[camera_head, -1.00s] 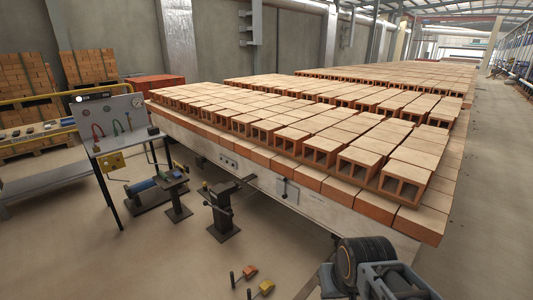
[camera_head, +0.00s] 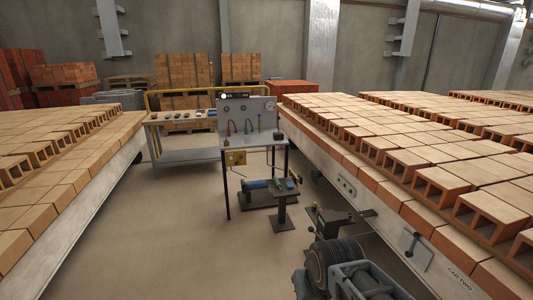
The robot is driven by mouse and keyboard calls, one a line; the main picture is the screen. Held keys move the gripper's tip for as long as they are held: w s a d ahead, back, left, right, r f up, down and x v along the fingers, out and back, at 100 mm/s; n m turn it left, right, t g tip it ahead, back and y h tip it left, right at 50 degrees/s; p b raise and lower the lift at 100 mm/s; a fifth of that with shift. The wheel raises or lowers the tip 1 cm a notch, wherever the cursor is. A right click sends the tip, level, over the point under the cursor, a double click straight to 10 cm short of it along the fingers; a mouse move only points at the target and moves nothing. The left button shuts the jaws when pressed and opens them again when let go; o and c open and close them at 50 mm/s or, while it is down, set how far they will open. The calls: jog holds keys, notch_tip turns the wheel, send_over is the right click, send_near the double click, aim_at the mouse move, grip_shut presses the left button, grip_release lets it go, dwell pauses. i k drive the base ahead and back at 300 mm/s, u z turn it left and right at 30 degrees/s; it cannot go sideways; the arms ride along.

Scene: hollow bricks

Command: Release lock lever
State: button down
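No part is clearly marked as the lock lever. A small lever on a plate (camera_head: 412,242) sits on the side of the right brick car, above the letters "CAR TWO". A dark post with a flat arm (camera_head: 332,218) stands beside that car, partly hidden by my arm. A small stand (camera_head: 284,200) with coloured parts on top is left of it. My arm's dark rounded link and grey housing show at the bottom right. My gripper is not in view.
The right car (camera_head: 352,168) and left car (camera_head: 75,232) carry bricks. Bare floor (camera_head: 200,240) lies between them. A yellow rail (camera_head: 153,130) stands behind.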

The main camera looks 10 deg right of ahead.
aim_at(409, 253)
jog(key=u, duration=0.3)
jog(key=i, duration=1.95)
jog(key=z, duration=0.65)
jog(key=i, duration=0.9)
jog(key=z, duration=1.5)
jog(key=i, duration=0.6)
jog(key=z, duration=0.55)
